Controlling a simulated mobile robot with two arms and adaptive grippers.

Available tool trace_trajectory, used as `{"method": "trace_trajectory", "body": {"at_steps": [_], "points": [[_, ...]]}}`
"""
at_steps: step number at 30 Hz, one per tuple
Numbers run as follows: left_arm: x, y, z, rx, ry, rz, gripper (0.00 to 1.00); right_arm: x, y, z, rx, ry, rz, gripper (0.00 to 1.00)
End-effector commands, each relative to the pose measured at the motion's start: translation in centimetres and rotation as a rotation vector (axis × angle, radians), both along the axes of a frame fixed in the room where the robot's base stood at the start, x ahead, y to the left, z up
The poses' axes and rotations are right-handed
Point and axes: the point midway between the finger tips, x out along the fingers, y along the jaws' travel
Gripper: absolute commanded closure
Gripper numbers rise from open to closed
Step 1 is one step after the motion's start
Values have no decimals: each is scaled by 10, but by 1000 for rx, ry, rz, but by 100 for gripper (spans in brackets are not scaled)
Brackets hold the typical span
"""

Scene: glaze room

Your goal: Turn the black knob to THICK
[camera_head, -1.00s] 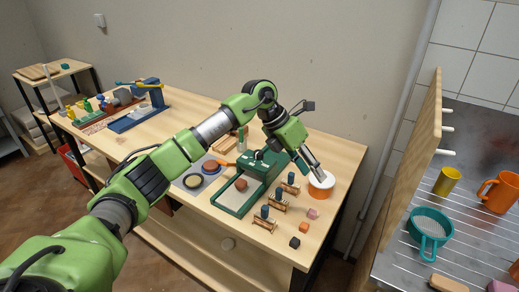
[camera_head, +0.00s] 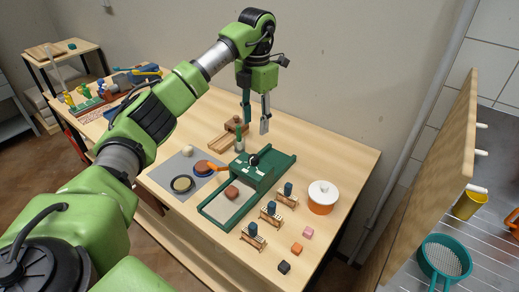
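The black knob (camera_head: 254,160) sits on top of the raised part of a green device (camera_head: 262,176). Small white labels lie around the knob, too small to read, so I cannot tell which setting it points to. My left gripper (camera_head: 255,124) hangs fingers down above the back of the table, behind and above the knob. Its two fingers are spread apart with nothing between them. A brown block (camera_head: 233,124) and a wooden holder stand near the fingers. My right gripper does not show.
A white-lidded orange pot (camera_head: 322,197) stands to the right of the device. Several small wooden stands with blue tops and coloured cubes line its front right. A grey mat (camera_head: 165,174) with round dishes lies left. A wooden panel (camera_head: 440,165) rises at the right.

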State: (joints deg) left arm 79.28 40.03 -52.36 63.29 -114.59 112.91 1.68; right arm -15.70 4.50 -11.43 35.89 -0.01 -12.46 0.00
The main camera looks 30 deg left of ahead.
Motion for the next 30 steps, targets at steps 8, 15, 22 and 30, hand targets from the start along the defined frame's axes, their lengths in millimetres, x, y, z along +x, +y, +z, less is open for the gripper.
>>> {"method": "trace_trajectory", "body": {"at_steps": [8, 15, 22, 30], "points": [[-2, 1, -51, -1, 6, -1, 60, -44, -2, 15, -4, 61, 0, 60], [-1, 2, -99, -2, 4, -1, 60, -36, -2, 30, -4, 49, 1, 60], [0, 3, -125, -2, 1, -2, 60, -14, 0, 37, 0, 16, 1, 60], [0, 3, -131, -2, 0, -2, 60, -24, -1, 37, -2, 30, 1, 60]]}}
